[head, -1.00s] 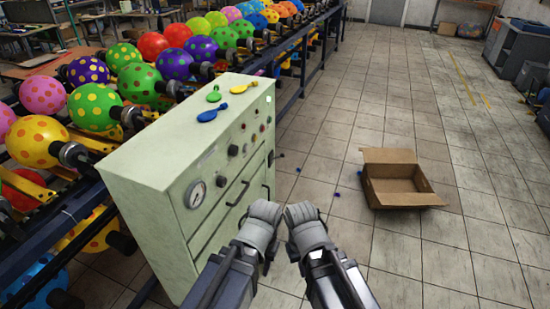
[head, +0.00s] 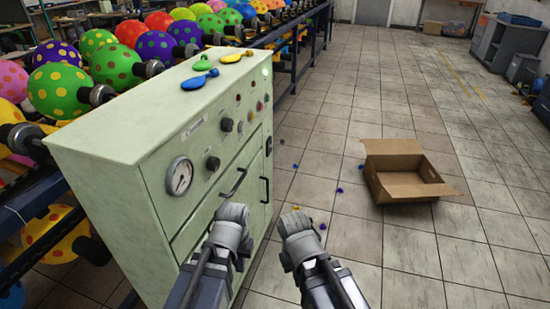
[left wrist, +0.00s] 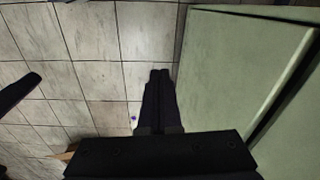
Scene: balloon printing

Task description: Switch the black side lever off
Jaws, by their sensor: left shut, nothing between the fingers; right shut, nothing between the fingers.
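A pale green control cabinet (head: 120,150) stands at the left in the head view. A small black lever-like part (head: 266,189) shows at the far right edge of its front; I cannot tell its setting. My left gripper (head: 233,211) is shut and empty, in front of the lower drawer area in this view, hiding part of the cabinet front. My right gripper (head: 293,221) is shut and empty over the floor, right of the cabinet. In the left wrist view, the shut left fingers (left wrist: 160,76) point along the cabinet's green panel (left wrist: 225,70), apart from it.
The cabinet front bears a round gauge (head: 180,176), black knobs (head: 227,124) and a black drawer handle (head: 235,182). Deflated balloons (head: 200,79) lie on top. A rack of dotted balloons (head: 60,90) stands behind. An open cardboard box (head: 408,185) sits on otherwise mostly free floor.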

